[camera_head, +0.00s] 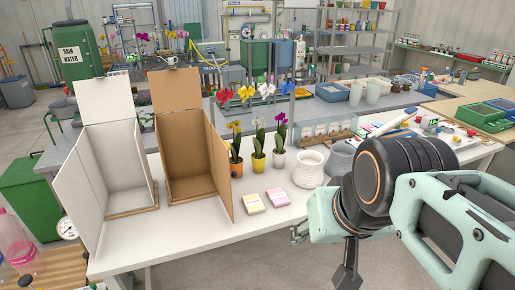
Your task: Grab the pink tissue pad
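The pink tissue pad (278,197) lies flat on the white table (190,238) near its front edge. A similar yellow pad (253,203) lies just to its left, with a small gap between them. My arm comes in from the right, and my gripper (347,277) hangs at the bottom of the picture, to the right of the pink pad and apart from it. Only a dark part of my gripper shows, cut by the lower edge, so its opening is hidden. The pink pad is fully in view.
Three potted orchids (258,160) stand behind the pads. A white round pot (309,168) stands right of them. A brown open box (190,170) and a white open box (122,170) stand on the left.

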